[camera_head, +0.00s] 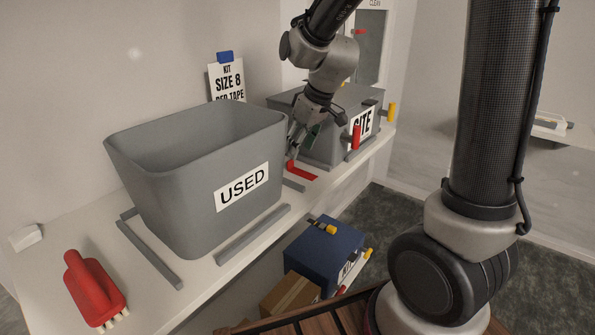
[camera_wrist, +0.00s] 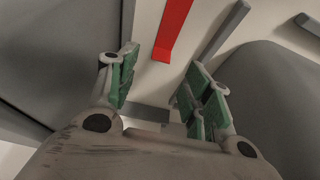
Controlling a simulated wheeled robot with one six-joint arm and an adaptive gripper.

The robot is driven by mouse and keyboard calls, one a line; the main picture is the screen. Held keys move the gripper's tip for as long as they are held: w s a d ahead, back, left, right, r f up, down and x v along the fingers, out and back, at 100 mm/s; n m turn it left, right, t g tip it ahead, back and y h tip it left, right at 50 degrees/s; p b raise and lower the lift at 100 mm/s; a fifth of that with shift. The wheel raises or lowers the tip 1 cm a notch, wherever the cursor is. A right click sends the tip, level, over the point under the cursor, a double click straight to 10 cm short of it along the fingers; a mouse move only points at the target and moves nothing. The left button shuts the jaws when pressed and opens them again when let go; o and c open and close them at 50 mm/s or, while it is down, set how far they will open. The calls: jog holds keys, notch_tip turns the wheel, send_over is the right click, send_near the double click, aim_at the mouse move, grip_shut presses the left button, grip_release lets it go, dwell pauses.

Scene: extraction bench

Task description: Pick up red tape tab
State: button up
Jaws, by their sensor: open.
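The red tape tab (camera_head: 301,171) lies on the white bench, between the grey USED bin and the grey SITE box. In the wrist view the red tape tab (camera_wrist: 172,28) is a flat strip beyond the fingertips, with its near end close to the gap between them. My gripper (camera_head: 304,143) is above the bench near the tab. In the wrist view my gripper (camera_wrist: 157,85) is open, with green pads on both sides and nothing between them. The tab's far end is cut off by the wrist frame's top edge.
The grey USED bin (camera_head: 180,205) stands left of the tab, with grey rails (camera_head: 252,233) around it. The grey SITE box (camera_head: 322,150) stands close on the right. A red brush (camera_head: 92,290) lies at the bench's left. A blue case (camera_head: 322,248) sits below the bench.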

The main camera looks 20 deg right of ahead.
aim_at(292, 169)
jog(key=x, duration=0.6)
jog(key=shift+s, duration=0.1)
jog(key=shift+c, duration=0.2)
jog(key=c, duration=0.7)
